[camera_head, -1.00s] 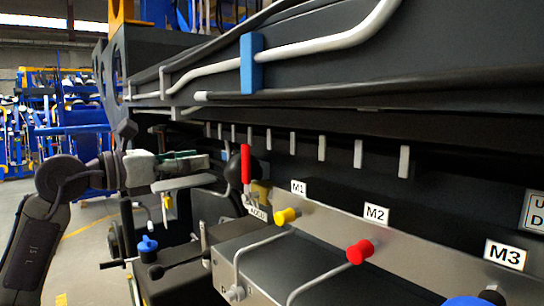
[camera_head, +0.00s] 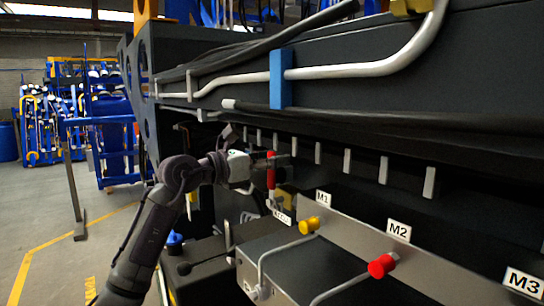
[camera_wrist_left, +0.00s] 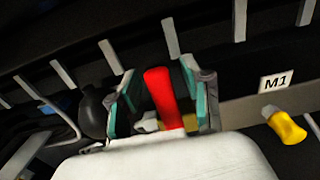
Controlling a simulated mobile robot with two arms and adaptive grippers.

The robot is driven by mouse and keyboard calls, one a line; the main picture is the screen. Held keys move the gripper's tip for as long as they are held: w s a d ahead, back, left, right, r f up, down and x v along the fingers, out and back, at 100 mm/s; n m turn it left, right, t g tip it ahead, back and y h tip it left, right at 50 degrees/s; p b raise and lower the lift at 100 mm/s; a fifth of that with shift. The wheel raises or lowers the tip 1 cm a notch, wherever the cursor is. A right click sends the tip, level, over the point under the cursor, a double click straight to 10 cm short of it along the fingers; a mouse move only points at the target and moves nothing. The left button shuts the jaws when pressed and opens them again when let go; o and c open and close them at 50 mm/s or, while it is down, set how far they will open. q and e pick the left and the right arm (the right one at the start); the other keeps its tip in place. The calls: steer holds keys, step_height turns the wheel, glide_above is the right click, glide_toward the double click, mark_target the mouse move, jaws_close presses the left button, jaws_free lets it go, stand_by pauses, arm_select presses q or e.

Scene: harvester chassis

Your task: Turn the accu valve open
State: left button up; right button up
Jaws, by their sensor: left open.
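The accu valve's red handle (camera_head: 271,170) stands upright on the chassis, left of the M1 label. In the left wrist view the red handle (camera_wrist_left: 161,95) lies between the two teal-lined fingers. My left gripper (camera_wrist_left: 160,100) is open around it, with a gap visible on each side of the handle. In the head view my left gripper (camera_head: 262,170) reaches the handle from the left, and its fingers are partly hidden. The label under the valve (camera_head: 281,216) is partly readable. My right gripper is not in view.
A yellow knob (camera_head: 309,226) by the M1 label and a red knob (camera_head: 382,265) by the M2 label sit to the right. A row of grey tabs (camera_head: 347,160) hangs above. A black ball (camera_wrist_left: 93,112) is left of the fingers. Open floor lies left.

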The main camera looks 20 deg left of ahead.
arm_select(q)
jaws_close()
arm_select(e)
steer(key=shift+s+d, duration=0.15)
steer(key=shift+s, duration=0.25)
arm_select(q)
steer(key=shift+a, duration=0.15)
steer(key=w+a+f+n+p, duration=0.3)
steer(key=a+f+n+p, duration=0.1)
steer(key=n, duration=0.5)
steer(key=w+a+f+n+p, duration=0.3)
steer(key=f+n+p, duration=0.3)
steer(key=n, duration=0.3)
steer(key=shift+w+a+f+p, duration=0.2)
steer(key=shift+a+p, duration=0.3)
steer(key=shift+p, duration=0.4)
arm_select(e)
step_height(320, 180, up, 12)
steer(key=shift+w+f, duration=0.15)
arm_select(q)
steer(key=shift+s+f, duration=0.1)
